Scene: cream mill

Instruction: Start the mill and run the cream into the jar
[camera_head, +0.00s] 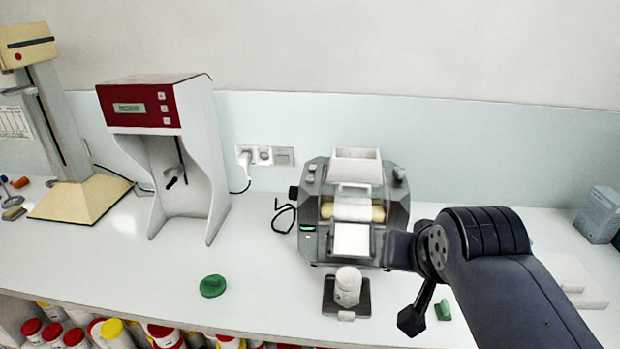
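The mill (311,190) is a grey machine at the back of the counter, right of centre. It has a white hopper (357,167) on top, pale rollers (350,212) and a white sloping plate (352,241) in front. A small green-lit panel (307,228) shows at its left front. A white jar (348,287) stands on a dark flat platform (362,301) below the plate. My dark arm comes in from the lower right. My gripper (417,312) appears right of the jar, apart from it; its fingers cannot be made out clearly.
A green lid-like disc (212,286) lies left of the jar. A small green piece (443,310) is beside my arm. A red-and-white device (160,120) and a beige stand (80,198) are on the left. The counter between disc and mill is clear.

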